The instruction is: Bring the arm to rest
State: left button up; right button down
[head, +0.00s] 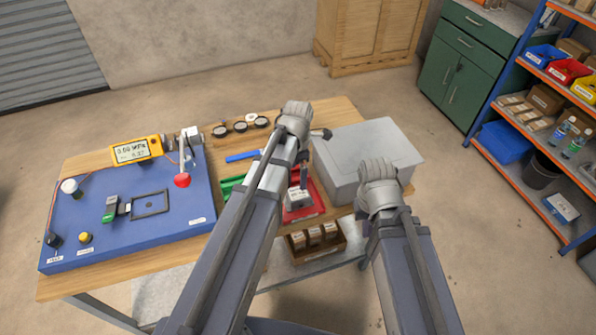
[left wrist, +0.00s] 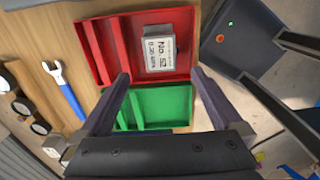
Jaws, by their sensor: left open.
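My left gripper shows best in the left wrist view (left wrist: 160,76), where its two dark fingers stand apart with nothing between them. It is above the red tray (left wrist: 100,50) and the green tray (left wrist: 180,120). A grey labelled block (left wrist: 158,52) sits in the red tray, apart from the fingers. In the head view the left arm reaches over the table and hides part of both trays; the block (head: 299,200) shows beside it. My right arm is bent at the right of the table, by the grey box; its gripper (head: 368,224) is mostly hidden behind it.
The large grey box (head: 350,155) stands between the wrists. A blue panel (head: 185,205) with a gauge (head: 137,149) and red-knobbed lever (head: 182,180) fills the table's left. A blue-handled wrench (left wrist: 72,100) and several round dials (head: 240,126) lie behind. A carton box (head: 316,243) sits below.

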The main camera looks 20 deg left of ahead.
pick_arm(q)
jog(key=shift+r, duration=0.4)
jog(key=s+m, duration=0.4)
jog(key=m, duration=0.8)
jog(key=s+m, duration=0.5)
jog(key=m, duration=0.8)
jog(key=s+d+m+y, duration=0.1)
jog(key=s+d+m, duration=0.2)
jog(key=d, duration=0.7)
jog(key=shift+s+d+m, duration=0.25)
jog(key=shift+s+m, duration=0.05)
jog(key=shift+s, duration=0.85)
